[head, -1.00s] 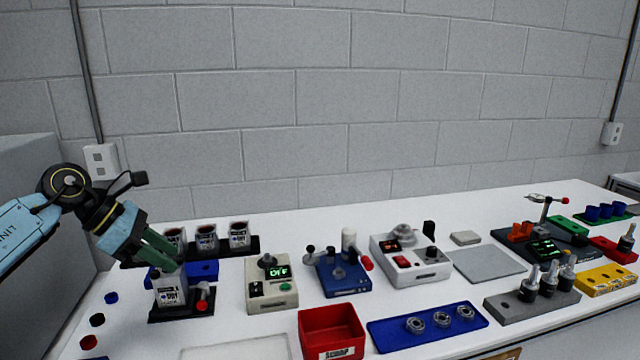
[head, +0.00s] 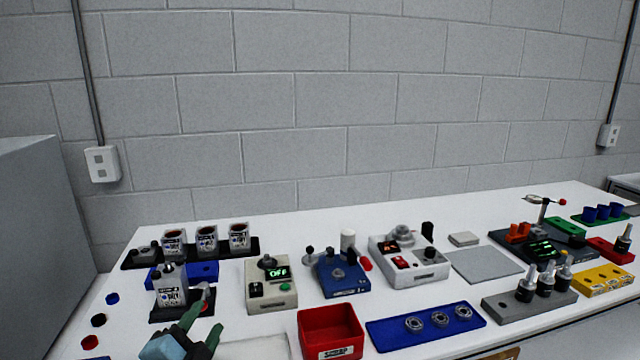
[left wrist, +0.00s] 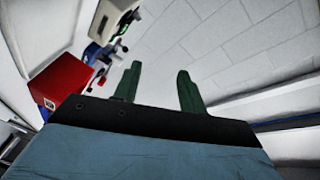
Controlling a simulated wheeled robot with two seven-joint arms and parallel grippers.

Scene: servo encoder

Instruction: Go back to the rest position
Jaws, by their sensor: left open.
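My left gripper (head: 202,330) is at the bottom of the head view, low at the table's front left, with its green fingers apart and nothing between them. In the left wrist view the two fingers (left wrist: 158,88) are also apart and empty. A grey servo unit (head: 171,287) stands upright in the dark fixture (head: 172,315) just behind the gripper, apart from it as far as I can tell. My right gripper is not in view.
A black rack (head: 130,262) with several grey units stands behind the fixture. The red scrap bin (head: 332,325), blue tray (head: 385,335) and device with green display (head: 270,288) are to the right. Small coloured caps (head: 98,320) lie at left.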

